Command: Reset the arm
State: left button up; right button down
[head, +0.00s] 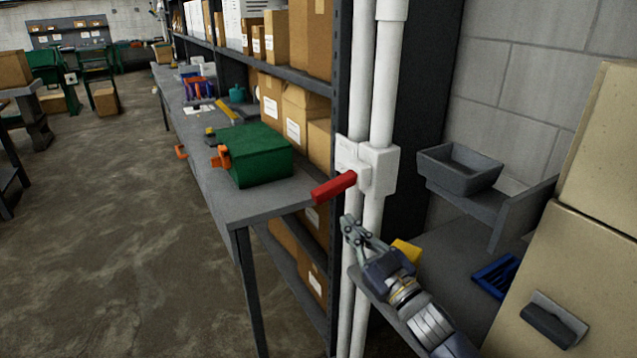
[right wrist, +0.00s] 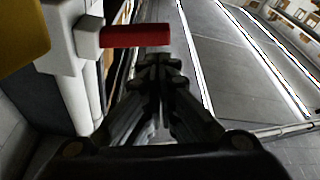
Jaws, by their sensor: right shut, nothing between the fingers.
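A red lever arm (head: 334,188) sticks out to the left from a white box (head: 378,170) on the vertical white pipes. It slopes slightly down toward its free end. My right gripper (head: 350,226) is shut and empty, just below the lever and in front of the pipes. In the right wrist view the red lever (right wrist: 137,35) lies just past the shut fingertips (right wrist: 160,62), with its white box (right wrist: 88,35) at the left. I cannot tell for sure whether the fingertips touch the lever. My left gripper is not in view.
A grey workbench (head: 270,202) with a green box (head: 262,155) stands left of the pipes. Right of them are a shelf with a grey bin (head: 458,168), a yellow object (head: 407,251), a blue tray (head: 496,276) and a beige cabinet (head: 570,262). The floor at left is open.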

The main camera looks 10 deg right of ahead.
jog(key=s+d+f+m+g+h, duration=0.1)
jog(key=s+f+m+g+h, duration=0.25)
jog(key=s+f, duration=0.45)
jog(key=s+d+f+m+g+h, duration=0.2)
jog(key=s+f+g+h, duration=0.25)
jog(key=f, duration=0.55)
jog(key=s+d+f+g, duration=0.1)
jog(key=s+f+g, duration=0.3)
jog(key=s, duration=0.8)
jog(key=s+f+g, duration=0.4)
jog(key=s, duration=0.7)
notch_tip(320, 180, down, 26)
jog(key=s+g, duration=0.1)
jog(key=s, duration=0.1)
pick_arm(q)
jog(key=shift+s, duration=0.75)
pick_arm(e)
jog(key=s+d+f+g, duration=0.1)
jog(key=s+d+f, duration=0.2)
jog(key=s+f, duration=1.3)
jog(key=shift+s+d+f+h, duration=0.2)
jog(key=shift+s+f+h, duration=0.15)
jog(key=shift+s, duration=0.4)
